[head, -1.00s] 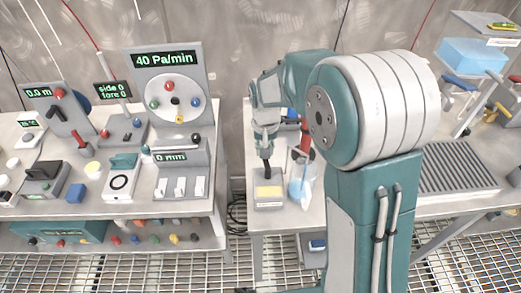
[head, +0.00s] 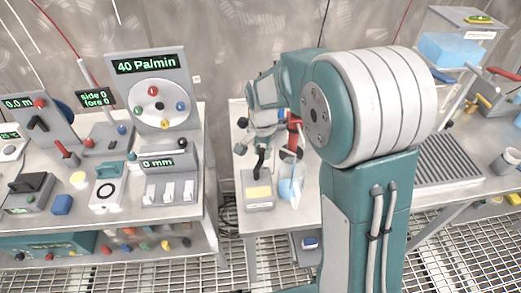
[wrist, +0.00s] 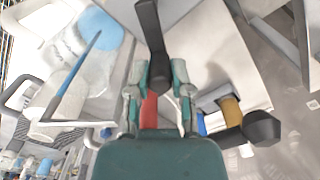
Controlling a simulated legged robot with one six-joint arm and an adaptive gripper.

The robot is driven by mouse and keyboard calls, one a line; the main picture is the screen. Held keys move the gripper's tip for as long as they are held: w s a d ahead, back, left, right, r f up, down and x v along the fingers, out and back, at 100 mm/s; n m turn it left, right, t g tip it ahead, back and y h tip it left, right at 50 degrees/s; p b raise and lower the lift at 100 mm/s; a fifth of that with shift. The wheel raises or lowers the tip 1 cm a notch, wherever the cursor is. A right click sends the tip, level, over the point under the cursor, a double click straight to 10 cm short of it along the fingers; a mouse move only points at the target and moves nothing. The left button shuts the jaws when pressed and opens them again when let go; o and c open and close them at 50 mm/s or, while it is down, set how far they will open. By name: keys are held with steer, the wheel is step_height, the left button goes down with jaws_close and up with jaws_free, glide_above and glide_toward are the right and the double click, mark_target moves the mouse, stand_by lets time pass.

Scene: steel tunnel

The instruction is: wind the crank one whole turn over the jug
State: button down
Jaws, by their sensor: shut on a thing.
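In the wrist view, my gripper (wrist: 158,98) is shut on a black crank (wrist: 150,30), whose arm runs up from between the fingers. In the head view, my gripper (head: 259,142) is tilted above the bench, with the black piece below it. The clear jug (head: 291,184) holds light-blue liquid and stands just right of and below the gripper. The jug (wrist: 92,60) also shows at upper left in the wrist view, apart from the fingers. My fingers hide the gripped part of the crank, and my arm hides the bench to the right.
A black knob (wrist: 262,128) lies right of the fingers. A crowded instrument bench is at left, across a gap. A ribbed grey tray (head: 447,160) is at right.

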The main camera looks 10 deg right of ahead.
steer(key=shift+s, duration=0.1)
stand_by(0.3)
steer(key=c, duration=0.5)
jaws_free()
steer(key=shift+f, duration=0.1)
steer(key=shift+c, duration=0.2)
